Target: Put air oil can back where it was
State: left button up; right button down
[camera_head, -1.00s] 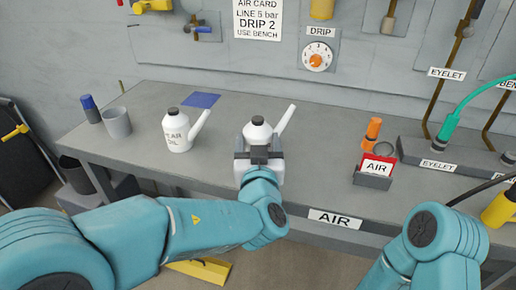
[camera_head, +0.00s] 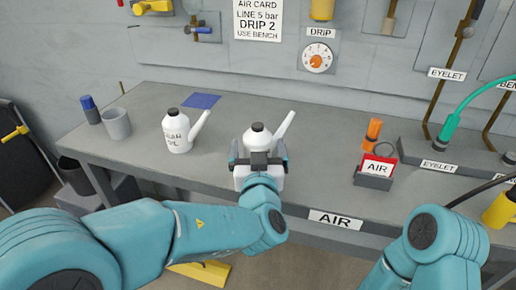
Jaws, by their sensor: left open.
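A white oil can (camera_head: 258,138) with a dark cap and a slanted spout stands on the bench in front of my left gripper (camera_head: 259,160). My left gripper is open, its fingers on either side of the can's lower body. The gripper hides most of that can's front, so its label cannot be read. A second white can, the gear oil can (camera_head: 177,134), stands upright to the left. A blue square (camera_head: 201,101) lies flat on the bench behind the cans. My right arm shows at lower right, but its gripper is out of view.
A grey cup (camera_head: 117,124) and a dark blue-capped cylinder (camera_head: 90,109) stand at the bench's left end. A red AIR card (camera_head: 377,168) in a holder and an orange tool (camera_head: 373,130) stand to the right. A drip dial (camera_head: 317,58) is on the wall.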

pick_arm(q)
jog(key=s+b, duration=0.2)
jog(key=s, duration=1)
